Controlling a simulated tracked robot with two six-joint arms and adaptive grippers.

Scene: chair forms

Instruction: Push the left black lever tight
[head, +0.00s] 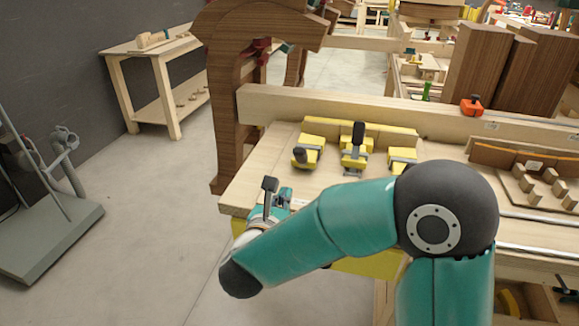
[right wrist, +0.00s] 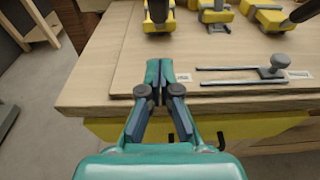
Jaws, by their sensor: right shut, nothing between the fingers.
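Yellow clamps with black levers stand in a row on the wooden bench. The left black lever (head: 299,155) is low and points towards me from the left clamp (head: 312,143); this lever also shows at the top of the right wrist view (right wrist: 158,10). The middle lever (head: 358,136) stands upright. The right clamp (head: 402,157) is partly hidden by my arm. My right gripper (head: 281,201) is over the bench's near left corner, short of the left clamp and apart from it. In the right wrist view its fingers (right wrist: 162,78) are shut and empty. My left gripper is not seen.
Between gripper and clamps the bench top (right wrist: 120,75) is mostly clear. A slotted rail with a grey knob (right wrist: 273,68) lies to the right. A brown wooden chair form (head: 232,100) stands behind the bench's left end. A long beam (head: 380,116) runs behind the clamps.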

